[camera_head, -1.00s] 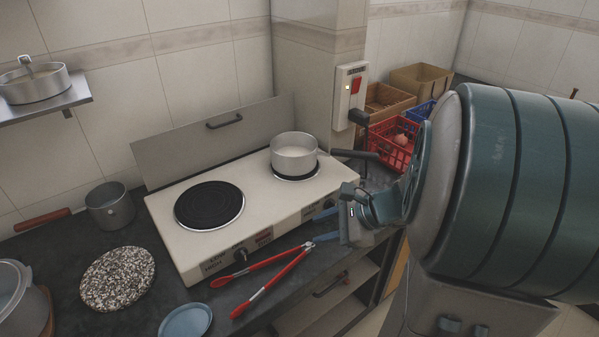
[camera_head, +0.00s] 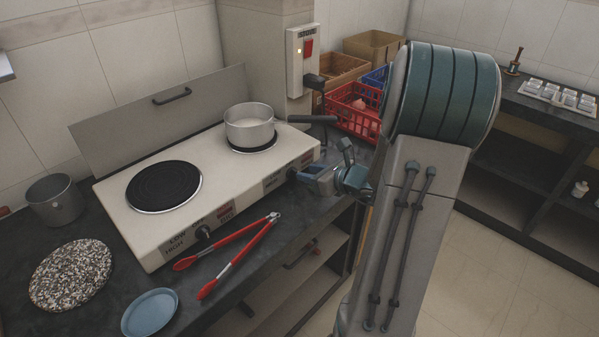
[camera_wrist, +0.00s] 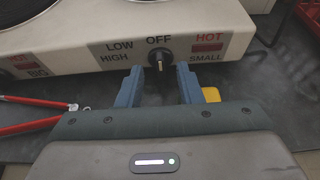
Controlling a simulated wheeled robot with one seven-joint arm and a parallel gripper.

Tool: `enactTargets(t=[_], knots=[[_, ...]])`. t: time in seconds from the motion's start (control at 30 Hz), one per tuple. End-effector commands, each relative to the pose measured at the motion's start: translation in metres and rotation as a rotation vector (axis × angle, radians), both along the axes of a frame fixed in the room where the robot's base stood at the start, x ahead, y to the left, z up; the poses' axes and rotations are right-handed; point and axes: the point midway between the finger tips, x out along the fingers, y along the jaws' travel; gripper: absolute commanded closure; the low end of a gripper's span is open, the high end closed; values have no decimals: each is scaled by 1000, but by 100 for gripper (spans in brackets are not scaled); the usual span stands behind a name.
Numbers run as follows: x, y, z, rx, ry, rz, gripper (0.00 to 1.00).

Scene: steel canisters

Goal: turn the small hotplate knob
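The white hotplate (camera_head: 112,193) stands on the dark counter, its front panel facing me. The small knob (camera_wrist: 158,58) is black with a pale pointer line, under the OFF mark and left of the SMALL label in the wrist view. My gripper (camera_wrist: 158,85) is open, its two blue fingers below and to either side of the knob, with nothing between them. In the head view my gripper (camera_head: 312,180) is at the panel's right end, where it largely hides the small knob. The other knob (camera_head: 203,232) is on the panel's left part.
A pot (camera_head: 250,127) sits on the small plate, its dark handle pointing right above my gripper. Red tongs (camera_head: 235,255) lie in front of the hotplate. A blue dish (camera_head: 150,312) and a speckled board (camera_head: 70,275) lie left. A red crate (camera_head: 352,110) stands behind.

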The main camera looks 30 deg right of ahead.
Motion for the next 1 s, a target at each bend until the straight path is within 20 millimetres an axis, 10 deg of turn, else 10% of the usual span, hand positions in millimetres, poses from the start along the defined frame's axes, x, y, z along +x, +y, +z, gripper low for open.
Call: enactTargets(t=[0.67, 0.8, 1.0], knots=[[40, 15, -18, -1, 1, 0, 67], [40, 15, -18, -1, 1, 0, 100], [40, 15, -18, -2, 0, 1, 100]])
